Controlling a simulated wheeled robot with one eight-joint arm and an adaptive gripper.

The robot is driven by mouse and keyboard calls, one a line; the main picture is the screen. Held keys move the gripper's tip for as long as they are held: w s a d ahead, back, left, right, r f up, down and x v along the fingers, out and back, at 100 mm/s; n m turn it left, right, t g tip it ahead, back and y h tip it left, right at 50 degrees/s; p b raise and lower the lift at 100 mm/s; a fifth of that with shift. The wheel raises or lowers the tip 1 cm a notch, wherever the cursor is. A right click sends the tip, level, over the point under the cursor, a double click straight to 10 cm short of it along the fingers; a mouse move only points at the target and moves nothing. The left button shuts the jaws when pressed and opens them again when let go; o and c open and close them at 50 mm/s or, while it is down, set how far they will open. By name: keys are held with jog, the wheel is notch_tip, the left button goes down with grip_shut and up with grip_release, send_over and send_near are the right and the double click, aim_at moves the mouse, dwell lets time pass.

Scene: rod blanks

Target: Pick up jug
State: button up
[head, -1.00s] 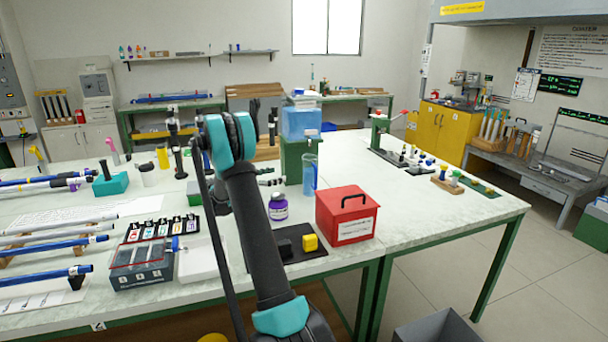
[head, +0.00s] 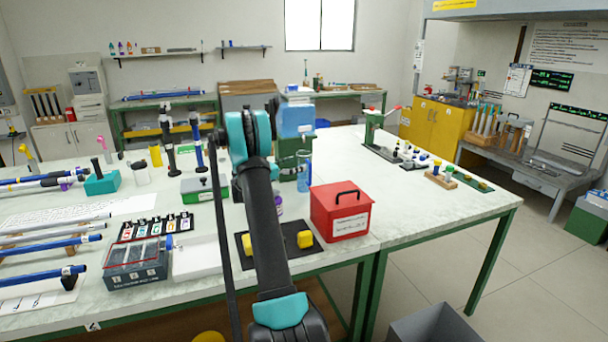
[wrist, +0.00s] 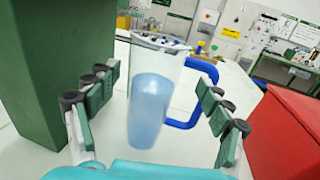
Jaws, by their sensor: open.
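The jug (wrist: 150,108) is see-through with blue contents low down and a thick blue handle (wrist: 200,90) on its right side. It stands upright on the white bench top. In the wrist view my gripper (wrist: 157,98) is open, with one row of finger pads left of the jug and the other right of it, by the handle. The jug is ahead of and between the fingers, and I see no contact.
A green block-like stand (wrist: 38,70) rises close on the left in the wrist view, under the blue tank (head: 296,120). The red box (head: 341,212) stands close on the right. Bench space right of the red box is clear.

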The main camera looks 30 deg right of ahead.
aim_at(304, 161)
jog(key=d, duration=0.4)
jog(key=shift+w+d+r, duration=0.2)
jog(key=shift+d, duration=0.15)
jog(key=shift+c, duration=0.3)
grip_shut()
